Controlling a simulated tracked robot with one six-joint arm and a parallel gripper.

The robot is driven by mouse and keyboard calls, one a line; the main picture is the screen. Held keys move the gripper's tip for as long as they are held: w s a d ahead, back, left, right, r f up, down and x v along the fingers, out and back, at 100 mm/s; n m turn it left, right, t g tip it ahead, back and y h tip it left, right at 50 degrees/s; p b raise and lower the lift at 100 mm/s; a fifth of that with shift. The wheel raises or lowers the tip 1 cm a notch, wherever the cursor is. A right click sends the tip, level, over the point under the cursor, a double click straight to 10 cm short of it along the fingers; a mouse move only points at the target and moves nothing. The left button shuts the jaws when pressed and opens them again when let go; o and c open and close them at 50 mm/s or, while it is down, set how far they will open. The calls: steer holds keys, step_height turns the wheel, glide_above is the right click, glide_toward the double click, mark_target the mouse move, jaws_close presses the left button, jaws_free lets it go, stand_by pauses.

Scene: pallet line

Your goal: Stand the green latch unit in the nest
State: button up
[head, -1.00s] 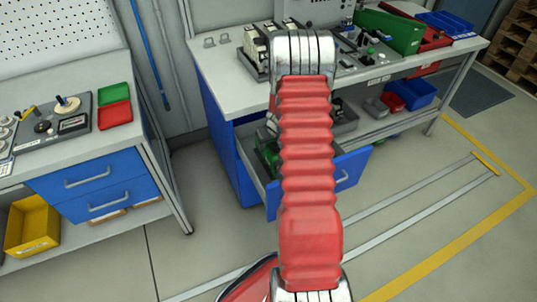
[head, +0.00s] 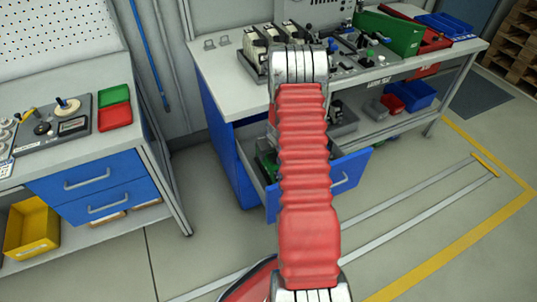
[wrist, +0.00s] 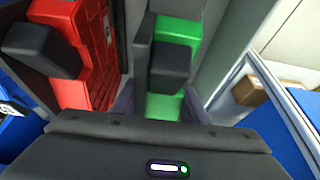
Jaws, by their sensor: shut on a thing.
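The green latch unit (wrist: 178,32) is in the middle of the wrist view, a green body with dark grey blocks on its near side. My gripper (wrist: 158,104) is shut on it, with the fingers partly hidden behind the gripper's own dark housing. A red unit (wrist: 92,75) with a dark grey block stands to the left of it. In the head view the open blue drawer (head: 345,172) has green parts (head: 266,160) inside. My red-sleeved arm hides the gripper there. I cannot make out the nest for sure.
The right workbench (head: 218,72) carries a rack of pale units (head: 252,48), a control panel and a green bin (head: 392,33). The left bench (head: 85,150) holds a panel and green and red trays. The marked floor on the right is clear.

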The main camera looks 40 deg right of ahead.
steer(key=shift+f, duration=0.1)
steer(key=o, duration=1.3)
steer(key=shift+v, duration=6.1)
